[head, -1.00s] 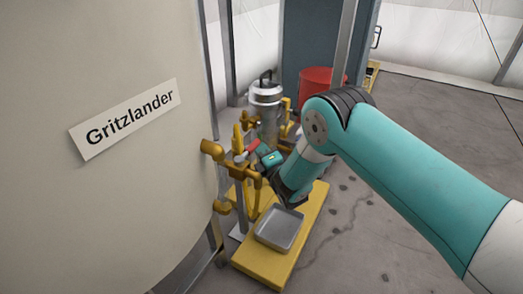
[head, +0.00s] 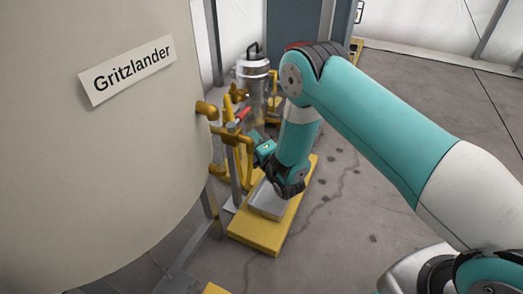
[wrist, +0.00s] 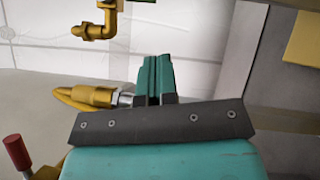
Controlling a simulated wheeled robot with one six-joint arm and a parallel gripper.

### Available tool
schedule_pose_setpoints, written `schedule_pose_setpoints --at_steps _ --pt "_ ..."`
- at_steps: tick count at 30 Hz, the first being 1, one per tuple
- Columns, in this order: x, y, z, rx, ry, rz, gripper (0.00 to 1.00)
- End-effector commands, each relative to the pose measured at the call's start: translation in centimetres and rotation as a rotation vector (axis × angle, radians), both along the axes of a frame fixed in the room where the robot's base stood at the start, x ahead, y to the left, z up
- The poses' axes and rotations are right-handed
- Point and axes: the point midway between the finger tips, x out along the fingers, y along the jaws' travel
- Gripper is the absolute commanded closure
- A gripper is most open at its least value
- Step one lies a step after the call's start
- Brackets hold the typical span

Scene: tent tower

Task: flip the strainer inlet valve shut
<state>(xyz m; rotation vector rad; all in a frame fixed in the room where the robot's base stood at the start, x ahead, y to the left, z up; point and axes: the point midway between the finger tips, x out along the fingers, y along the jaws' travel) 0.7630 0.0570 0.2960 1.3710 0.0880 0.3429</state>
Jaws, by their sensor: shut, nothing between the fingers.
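A red-handled valve (head: 243,114) sits on yellow pipework beside the large beige tank, its handle slanting up to the right. A red handle (wrist: 16,152) also shows at the lower left of the wrist view. A silver canister (head: 253,82), perhaps the strainer, stands behind the pipes. Which valve is its inlet I cannot tell for sure. My gripper (head: 259,143) is below and right of the red handle in the head view, apart from it. In the wrist view my gripper (wrist: 157,68) has its fingers together and empty, near a yellow pipe with a silver fitting (wrist: 124,98).
The beige tank (head: 100,180) with a "Gritzlander" label (head: 128,73) fills the left. A grey tray (head: 268,202) lies on a yellow platform (head: 258,236) under my wrist. A red container (head: 300,45) is mostly hidden behind my arm. Floor at right is clear.

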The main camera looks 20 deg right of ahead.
Motion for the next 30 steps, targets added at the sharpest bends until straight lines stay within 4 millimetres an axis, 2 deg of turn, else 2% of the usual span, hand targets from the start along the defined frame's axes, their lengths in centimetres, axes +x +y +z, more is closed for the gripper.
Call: schedule_pose_setpoints --at_steps 6,12,30 --pt "-3.4 -1.0 0.0 -0.001 0.005 0.000 1.00" --pt "-5.6 -1.6 -0.5 0.000 0.003 0.000 1.00" --pt "-6.0 -1.7 -0.6 0.002 0.002 0.002 1.00"
